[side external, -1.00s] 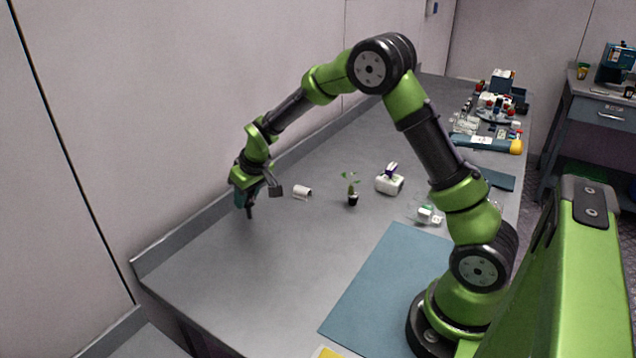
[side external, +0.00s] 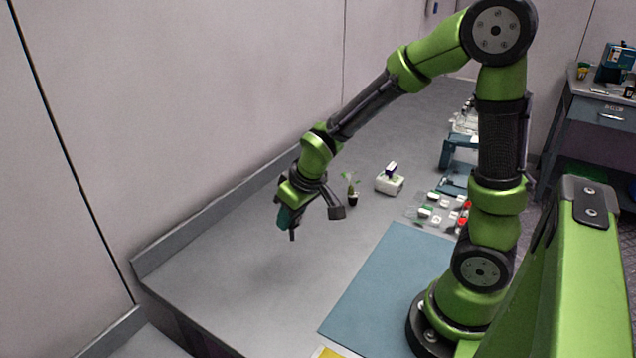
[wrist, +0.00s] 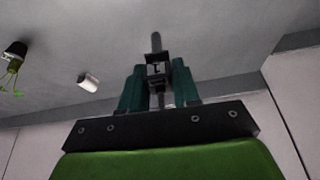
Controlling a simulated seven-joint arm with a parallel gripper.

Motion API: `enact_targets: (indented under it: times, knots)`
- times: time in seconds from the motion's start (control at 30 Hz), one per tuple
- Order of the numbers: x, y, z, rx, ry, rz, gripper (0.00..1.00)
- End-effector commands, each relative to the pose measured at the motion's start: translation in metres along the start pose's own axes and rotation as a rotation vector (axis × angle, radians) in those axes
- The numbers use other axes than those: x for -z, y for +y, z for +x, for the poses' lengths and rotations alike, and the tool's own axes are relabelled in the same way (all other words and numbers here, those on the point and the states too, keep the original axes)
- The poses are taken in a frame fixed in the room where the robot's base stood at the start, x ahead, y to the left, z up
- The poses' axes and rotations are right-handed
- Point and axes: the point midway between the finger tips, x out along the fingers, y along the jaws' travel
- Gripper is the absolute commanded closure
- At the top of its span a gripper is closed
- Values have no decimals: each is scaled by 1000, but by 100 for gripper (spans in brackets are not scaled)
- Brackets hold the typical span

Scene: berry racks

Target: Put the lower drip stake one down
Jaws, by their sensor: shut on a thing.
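My gripper (side external: 286,222) hangs over the grey bench, left of the potted seedling. Its teal fingers (wrist: 159,88) are shut on a dark, thin piece, which I take to be the drip stake (wrist: 156,42). In the wrist view it stands out beyond the fingertips, roughly in line with them. In the side view only a short dark tip (side external: 292,236) shows below the fingers. I cannot tell how far this tip is from the bench.
A small potted seedling (side external: 353,198) and a white box (side external: 389,185) stand behind my gripper. A white cylinder (wrist: 88,81) lies on the bench. A clear tray with small white and red-topped items (side external: 437,211) sits by a blue mat (side external: 393,290). The front-left bench is clear.

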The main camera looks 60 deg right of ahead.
Motion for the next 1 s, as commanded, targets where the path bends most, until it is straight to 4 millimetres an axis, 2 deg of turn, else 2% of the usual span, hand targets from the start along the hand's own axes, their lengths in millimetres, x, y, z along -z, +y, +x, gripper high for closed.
enact_targets:
  times: [0.1,0.33,0.63,0.77,0.87,1.0]
  knots:
    - [-5,-7,-5,-27,-1,62,97]
    - [-14,-8,-16,-124,1,291,97]
    - [-21,10,-34,-328,2,785,97]
    - [-24,18,-38,-395,2,948,97]
    - [-28,19,-34,-419,0,1002,97]
    - [-37,19,-14,-427,-3,1017,97]
